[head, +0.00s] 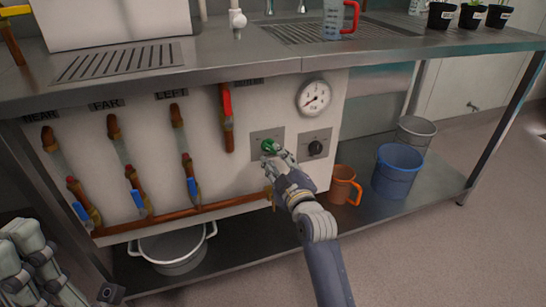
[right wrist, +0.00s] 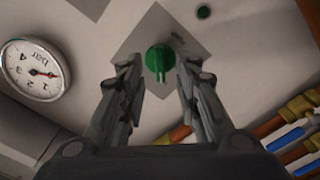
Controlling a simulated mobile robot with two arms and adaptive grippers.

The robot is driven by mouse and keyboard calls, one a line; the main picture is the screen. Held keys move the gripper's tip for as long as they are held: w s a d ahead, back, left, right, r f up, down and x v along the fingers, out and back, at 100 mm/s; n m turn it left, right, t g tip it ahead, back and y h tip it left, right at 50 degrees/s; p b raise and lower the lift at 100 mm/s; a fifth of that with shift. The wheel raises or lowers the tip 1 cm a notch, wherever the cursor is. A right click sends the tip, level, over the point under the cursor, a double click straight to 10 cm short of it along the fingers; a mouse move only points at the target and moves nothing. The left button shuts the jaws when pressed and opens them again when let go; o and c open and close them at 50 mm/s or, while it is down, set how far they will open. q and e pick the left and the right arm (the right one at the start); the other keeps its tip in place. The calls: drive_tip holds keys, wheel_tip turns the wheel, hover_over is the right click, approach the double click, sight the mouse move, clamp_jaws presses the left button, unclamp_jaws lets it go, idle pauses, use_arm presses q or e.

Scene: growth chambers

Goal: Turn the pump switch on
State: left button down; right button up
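A green rotary knob (head: 268,146) sits on a square grey plate on the white panel under the counter. My right gripper (head: 279,160) is at this knob, its arm reaching up from below. In the right wrist view the green knob (right wrist: 160,60) lies between the two spread fingertips (right wrist: 158,75), with a gap visible on each side. The gripper is open and holds nothing. The lettering on the plate is too small to read. Grey jointed parts of my left arm show at the lower left edge; whether its gripper is open or shut is unclear.
A black knob (head: 315,148) on its own plate and a round gauge (head: 314,97) are to the right. Several valves with red and blue handles and a copper pipe (head: 180,219) are left. A blue bucket (head: 397,170) and orange jug (head: 343,185) stand on the shelf below.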

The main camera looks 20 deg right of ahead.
sight(269, 148)
drive_tip(key=shift+w+b, duration=0.4)
drive_tip(key=shift+w, duration=1.05)
clamp_jaws()
